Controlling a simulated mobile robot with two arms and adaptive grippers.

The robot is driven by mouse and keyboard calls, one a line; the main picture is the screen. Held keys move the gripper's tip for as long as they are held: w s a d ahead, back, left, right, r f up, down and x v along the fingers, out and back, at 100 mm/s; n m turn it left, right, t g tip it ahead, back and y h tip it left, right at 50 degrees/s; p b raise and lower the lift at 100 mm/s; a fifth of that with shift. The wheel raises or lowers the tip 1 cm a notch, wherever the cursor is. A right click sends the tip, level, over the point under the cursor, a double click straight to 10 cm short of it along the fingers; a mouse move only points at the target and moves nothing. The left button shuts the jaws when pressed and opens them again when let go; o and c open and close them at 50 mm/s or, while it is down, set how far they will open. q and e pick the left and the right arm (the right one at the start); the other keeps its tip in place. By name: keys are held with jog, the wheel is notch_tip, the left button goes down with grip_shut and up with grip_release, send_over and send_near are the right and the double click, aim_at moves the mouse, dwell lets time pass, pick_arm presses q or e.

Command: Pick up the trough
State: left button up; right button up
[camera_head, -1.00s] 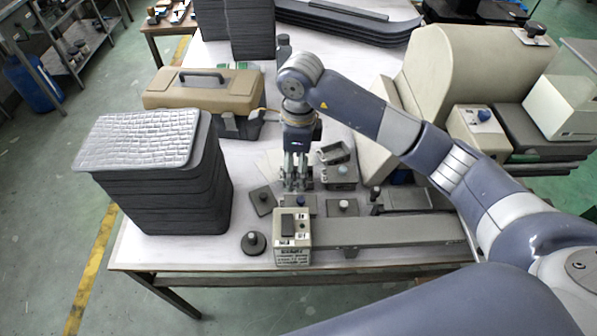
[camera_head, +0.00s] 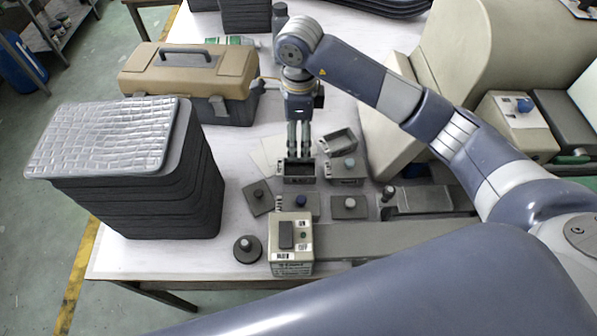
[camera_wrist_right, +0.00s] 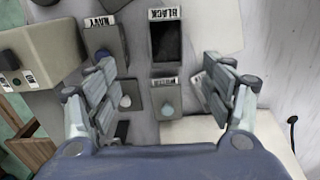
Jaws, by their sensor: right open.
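A small dark open-topped trough (camera_head: 298,180) sits on the white table just in front of my right gripper (camera_head: 298,150) in the head view. A second open box (camera_head: 339,145) lies tilted, behind a block with a teal knob. In the right wrist view, an open box labelled BLACK (camera_wrist_right: 165,42) lies ahead of my right gripper (camera_wrist_right: 166,98), whose fingers are spread wide with nothing held. I cannot tell which head-view box it matches. My left gripper is not in view.
A NAVY-labelled block (camera_wrist_right: 104,42) and a teal-knobbed block (camera_head: 348,172) stand close by. A control box (camera_head: 291,248) is at the front edge. A tall dark stack (camera_head: 150,205) stands left, a tan toolbox (camera_head: 190,75) behind.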

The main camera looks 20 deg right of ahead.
jog(key=b, duration=0.4)
send_over(299, 174)
notch_tip(299, 174, down, 5)
jog(key=f, duration=0.1)
jog(key=f+p, duration=0.1)
jog(key=f, duration=0.3)
jog(key=shift+s+a, duration=0.15)
jog(key=shift+s, duration=0.1)
jog(key=f, duration=0.1)
jog(key=f+p, duration=0.1)
jog(key=f, duration=0.1)
jog(key=f+p, duration=0.1)
jog(key=shift+w+f, duration=0.25)
jog(key=shift+f, duration=0.4)
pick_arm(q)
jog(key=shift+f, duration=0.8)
pick_arm(e)
jog(key=c, duration=1.3)
